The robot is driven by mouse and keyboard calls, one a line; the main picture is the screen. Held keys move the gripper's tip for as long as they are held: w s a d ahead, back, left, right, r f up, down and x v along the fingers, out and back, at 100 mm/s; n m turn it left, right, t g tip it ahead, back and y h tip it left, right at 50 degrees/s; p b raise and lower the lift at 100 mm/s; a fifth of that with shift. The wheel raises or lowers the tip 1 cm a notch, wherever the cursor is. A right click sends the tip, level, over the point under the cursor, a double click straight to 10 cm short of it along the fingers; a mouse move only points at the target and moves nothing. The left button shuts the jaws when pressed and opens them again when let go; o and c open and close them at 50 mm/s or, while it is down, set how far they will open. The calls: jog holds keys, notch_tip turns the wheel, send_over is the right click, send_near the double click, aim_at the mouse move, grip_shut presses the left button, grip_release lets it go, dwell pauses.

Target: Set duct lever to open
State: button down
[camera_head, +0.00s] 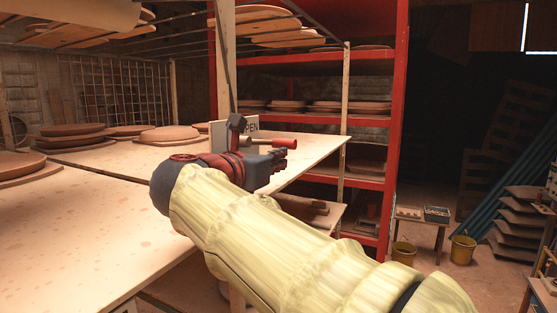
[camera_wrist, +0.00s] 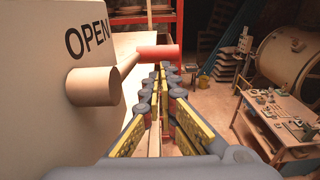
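The duct lever has a tan round hub (camera_wrist: 95,87) on a pale panel (camera_wrist: 50,120) and an arm ending in a red grip (camera_wrist: 158,52). In the wrist view the arm points away from me and to the right, below the printed word OPEN (camera_wrist: 87,38). In the head view the red grip (camera_head: 285,142) shows just above my gripper (camera_head: 282,158). My gripper (camera_wrist: 164,72) is open, with a narrow gap between its yellow-padded fingers. Its fingertips are close to the red grip, which is not between them. I cannot tell whether they touch it.
A pale table (camera_head: 130,220) spreads to the left, with stacked round clay-coloured discs (camera_head: 70,138) at its back. A red shelf rack (camera_head: 395,120) stands behind. A stool (camera_head: 420,220) and a yellow bucket (camera_head: 463,250) are on the floor at right.

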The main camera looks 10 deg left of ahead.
jog(key=f+v, duration=0.1)
jog(key=v, duration=1)
jog(key=s+d+f+m+g+b, duration=0.25)
jog(key=d+f+m+b, duration=0.25)
jog(key=d+f, duration=0.5)
jog(key=s+d+f+m+g+y+b, duration=0.1)
jog(key=d+f+m+g+b, duration=0.35)
jog(key=f, duration=0.95)
jog(key=s+d+f+m+g+b, duration=0.15)
jog(key=d+f+m+b, duration=0.3)
jog(key=d+f, duration=0.6)
jog(key=s+d+f+m+y+b, duration=0.1)
jog(key=s+f+m+b, duration=0.3)
jog(key=f, duration=0.6)
jog(key=s+d+f+m+g+y+b, duration=0.1)
jog(key=s+f+m+b, duration=0.4)
jog(key=f, duration=0.6)
jog(key=s+d+f+m+g+y+b, duration=0.1)
jog(key=s+f+m+b, duration=0.3)
jog(key=s+f+m, duration=0.4)
notch_tip(320, 180, down, 3)
jog(key=shift+d+f+m+y+b, duration=0.25)
jog(key=shift+d+m+y, duration=0.25)
jog(key=shift+d+y, duration=0.4)
jog(key=shift+a, duration=0.15)
